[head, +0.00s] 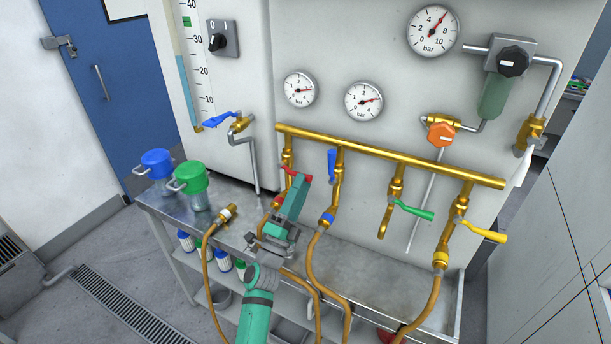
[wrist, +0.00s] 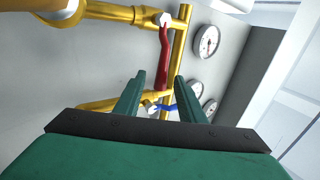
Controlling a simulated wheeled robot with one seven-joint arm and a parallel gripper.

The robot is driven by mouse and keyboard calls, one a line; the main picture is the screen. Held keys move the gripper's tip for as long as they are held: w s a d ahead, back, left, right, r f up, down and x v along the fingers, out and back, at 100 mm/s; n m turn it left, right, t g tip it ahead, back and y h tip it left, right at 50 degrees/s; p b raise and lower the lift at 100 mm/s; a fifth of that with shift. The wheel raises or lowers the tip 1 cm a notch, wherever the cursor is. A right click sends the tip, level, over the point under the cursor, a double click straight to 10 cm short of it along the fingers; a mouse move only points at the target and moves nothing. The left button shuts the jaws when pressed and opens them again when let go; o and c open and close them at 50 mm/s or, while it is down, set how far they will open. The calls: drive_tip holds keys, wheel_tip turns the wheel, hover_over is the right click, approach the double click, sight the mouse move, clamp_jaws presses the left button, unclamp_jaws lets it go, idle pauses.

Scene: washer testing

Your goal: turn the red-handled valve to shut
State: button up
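The red-handled valve sits on the leftmost branch of the brass manifold. Its red handle (head: 293,171) points sideways to the right in the head view, crosswise to its branch pipe. In the wrist view the red handle (wrist: 164,60) runs from a pale hub down to a free end between my finger lines. My gripper (head: 301,180) is right at the handle and hides part of the valve in the head view. In the wrist view my gripper (wrist: 159,80) is open, with a gap on both sides of the handle. I see no contact; the depth between fingertips and handle is unclear.
The brass manifold (head: 390,155) also carries a blue handle (head: 332,166) close to the right, a green handle (head: 412,211) and a yellow handle (head: 485,231). Hoses hang below. Green-lidded (head: 190,177) and blue-lidded (head: 156,162) jars stand on the bench at left.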

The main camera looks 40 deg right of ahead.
drive_tip(key=shift+v, duration=1.9)
drive_tip(key=shift+s, duration=0.1)
